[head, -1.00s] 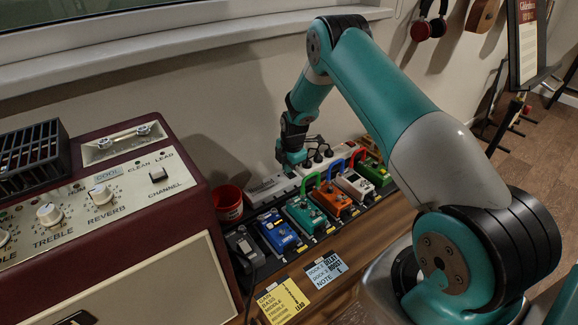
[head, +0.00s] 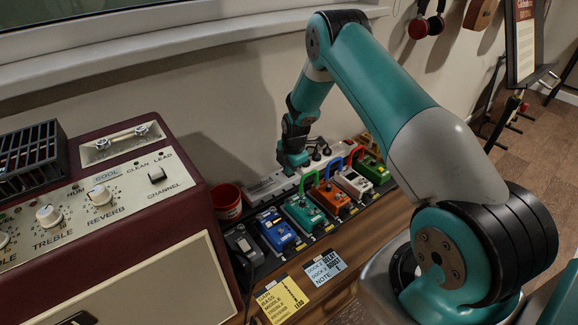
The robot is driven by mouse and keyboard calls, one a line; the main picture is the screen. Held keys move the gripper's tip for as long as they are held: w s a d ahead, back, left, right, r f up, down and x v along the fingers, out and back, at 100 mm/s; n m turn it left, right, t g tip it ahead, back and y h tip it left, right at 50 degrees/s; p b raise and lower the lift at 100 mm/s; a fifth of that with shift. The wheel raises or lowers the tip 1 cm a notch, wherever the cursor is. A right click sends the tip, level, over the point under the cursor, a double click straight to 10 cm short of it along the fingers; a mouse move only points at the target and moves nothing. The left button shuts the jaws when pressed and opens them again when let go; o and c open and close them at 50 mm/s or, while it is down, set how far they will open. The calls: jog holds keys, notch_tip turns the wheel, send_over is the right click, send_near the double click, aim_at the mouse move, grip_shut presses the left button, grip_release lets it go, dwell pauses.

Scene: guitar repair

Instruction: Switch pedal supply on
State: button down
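A long white power strip (head: 263,189) lies along the wall behind the row of pedals, with dark plugs (head: 318,154) in its right part. I cannot tell whether this strip is the pedal supply, and no switch state can be made out. My gripper (head: 291,168) points down over the strip, left of the plugs, and hides part of it. Its fingers are too small and dark to tell open from shut, or whether they touch the strip.
Blue (head: 277,230), teal (head: 304,211), white (head: 353,183) and green pedals (head: 372,169) stand close in front, some with raised coloured handles. A red pot (head: 227,203) and a maroon amplifier (head: 150,215) are left. Yellow (head: 283,300) and blue note cards (head: 325,268) lie in front.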

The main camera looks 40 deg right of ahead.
jog(key=shift+r, duration=0.2)
notch_tip(320, 180, up, 13)
jog(key=s+p, duration=0.2)
jog(key=shift+r, duration=0.2)
jog(key=shift+s, duration=0.1)
jog(key=shift+w+r+b, duration=0.2)
jog(key=shift+w+b, duration=0.55)
jog(key=shift+f, duration=0.1)
